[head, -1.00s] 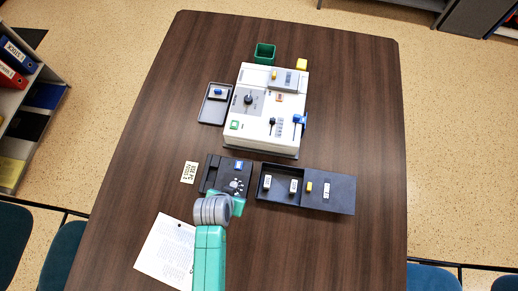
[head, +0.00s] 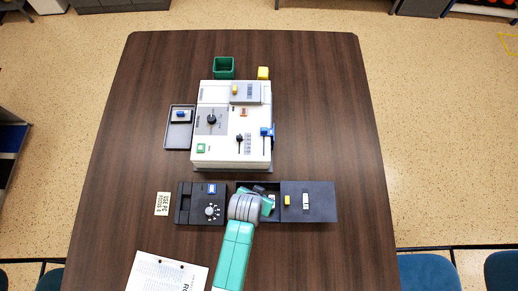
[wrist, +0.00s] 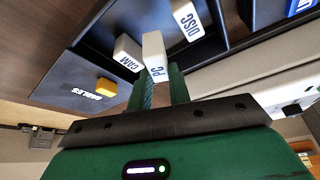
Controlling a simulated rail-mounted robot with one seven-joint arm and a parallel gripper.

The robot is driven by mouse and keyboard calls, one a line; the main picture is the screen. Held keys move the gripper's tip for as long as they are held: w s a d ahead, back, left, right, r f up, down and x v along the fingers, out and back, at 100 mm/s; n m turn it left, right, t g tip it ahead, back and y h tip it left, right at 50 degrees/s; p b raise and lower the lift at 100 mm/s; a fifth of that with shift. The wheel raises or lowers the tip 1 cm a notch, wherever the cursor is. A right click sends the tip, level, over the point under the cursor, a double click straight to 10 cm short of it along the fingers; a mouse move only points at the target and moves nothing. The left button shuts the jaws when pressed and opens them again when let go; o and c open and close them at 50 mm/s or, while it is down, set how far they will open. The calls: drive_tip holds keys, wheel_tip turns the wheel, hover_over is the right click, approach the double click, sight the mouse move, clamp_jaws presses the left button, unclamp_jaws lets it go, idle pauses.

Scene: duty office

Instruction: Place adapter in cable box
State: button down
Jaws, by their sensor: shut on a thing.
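My gripper (wrist: 160,82) is shut on a white adapter marked PC (wrist: 155,58). In the head view my gripper (head: 266,203) is over the open compartment of the dark cable box (head: 312,214), and the held adapter cannot be made out there. In the wrist view the box lid (wrist: 75,92) is marked CABLES and has a yellow knob (wrist: 107,87). White adapters marked CAM (wrist: 127,53) and DISC (wrist: 187,20) stand in the compartment on either side of the held one. I cannot tell whether the held adapter touches the compartment floor.
A black dial unit (head: 186,216) lies left of the box. A white control console (head: 228,130) stands just behind. A small dark tray (head: 179,140), a green bin (head: 224,68) and a yellow block (head: 263,73) are around it. The table's right side is clear.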

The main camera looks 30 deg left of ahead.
drive_tip(key=shift+f+b, duration=0.35)
drive_tip(key=shift+f, duration=1.55)
drive_tip(key=shift+f, duration=0.15)
drive_tip(key=c, duration=1.6)
unclamp_jaws()
drive_tip(key=p+v, duration=0.2)
drive_tip(key=v, duration=1)
drive_tip(key=shift+p, duration=0.3)
